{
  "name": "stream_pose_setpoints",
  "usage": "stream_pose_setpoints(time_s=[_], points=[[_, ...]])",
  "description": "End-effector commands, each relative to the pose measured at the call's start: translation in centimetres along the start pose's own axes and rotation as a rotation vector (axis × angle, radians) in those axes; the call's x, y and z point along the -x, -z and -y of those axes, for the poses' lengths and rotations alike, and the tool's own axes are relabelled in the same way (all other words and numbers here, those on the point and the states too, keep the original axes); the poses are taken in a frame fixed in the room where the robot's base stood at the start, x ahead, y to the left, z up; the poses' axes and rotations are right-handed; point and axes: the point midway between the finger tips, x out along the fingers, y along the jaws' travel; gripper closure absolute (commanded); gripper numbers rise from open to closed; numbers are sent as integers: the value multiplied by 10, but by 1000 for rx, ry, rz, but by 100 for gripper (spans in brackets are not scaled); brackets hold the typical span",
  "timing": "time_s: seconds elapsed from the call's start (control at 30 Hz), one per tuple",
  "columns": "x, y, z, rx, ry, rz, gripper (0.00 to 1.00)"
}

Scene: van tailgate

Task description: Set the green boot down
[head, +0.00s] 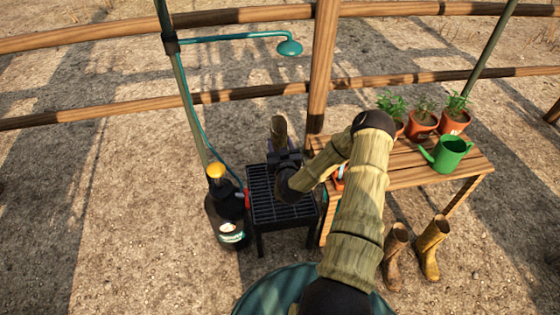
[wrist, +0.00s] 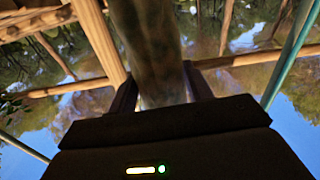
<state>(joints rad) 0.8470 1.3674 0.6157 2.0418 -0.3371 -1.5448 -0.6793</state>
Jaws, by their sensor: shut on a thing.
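A dull olive-brown boot shaft (head: 279,130), apparently the green boot, rises beyond my gripper (head: 283,156) in the head view. My gripper is shut on it. In the wrist view the boot (wrist: 150,50) is a dark olive column between the two fingers (wrist: 158,90). The gripper and boot are over or just behind the far edge of a black slatted stand (head: 262,212). My arm and gripper hide the boot's lower part, so I cannot tell whether it touches anything.
A dark bottle-shaped container (head: 228,222) stands left of the slatted stand. A wooden bench (head: 400,178) at right holds potted plants and a green watering can (head: 447,154). Two boots, one brown (head: 394,255) and one yellow (head: 432,248), stand on the ground. A green shower pipe (head: 186,100) rises behind.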

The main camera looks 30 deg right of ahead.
Motion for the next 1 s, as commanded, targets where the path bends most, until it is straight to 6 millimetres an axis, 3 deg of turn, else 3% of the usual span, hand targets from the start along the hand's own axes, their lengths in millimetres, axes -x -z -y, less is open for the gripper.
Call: stream_pose_setpoints(time_s=[0.37,0.67,1.0], points=[[0,-7,1,0,1,-3,98],[0,-44,2,-1,0,-2,98],[-1,-45,2,1,1,-3,98]])
